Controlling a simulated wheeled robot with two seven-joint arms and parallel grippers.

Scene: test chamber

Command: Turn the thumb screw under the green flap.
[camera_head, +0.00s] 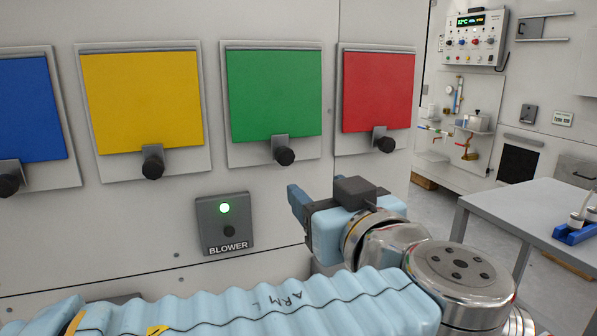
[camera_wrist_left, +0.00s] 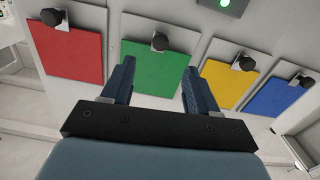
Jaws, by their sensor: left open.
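The green flap (camera_head: 274,94) is a flat square on a grey plate on the wall, between the yellow and red flaps. Its black thumb screw (camera_head: 284,156) sits in a small bracket at the flap's lower edge. My left gripper (camera_head: 297,199) is below and in front of the green flap, open and empty, apart from the screw. In the left wrist view, upside down, the green flap (camera_wrist_left: 157,70) lies beyond the open fingers (camera_wrist_left: 157,78), with its thumb screw (camera_wrist_left: 160,41) above the gap between them. My right gripper is not in view.
Yellow (camera_head: 143,100), red (camera_head: 378,91) and blue (camera_head: 32,110) flaps with similar screws flank the green one. A blower box (camera_head: 223,223) with a lit green lamp is below, left of my gripper. A grey table (camera_head: 530,210) stands at the right.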

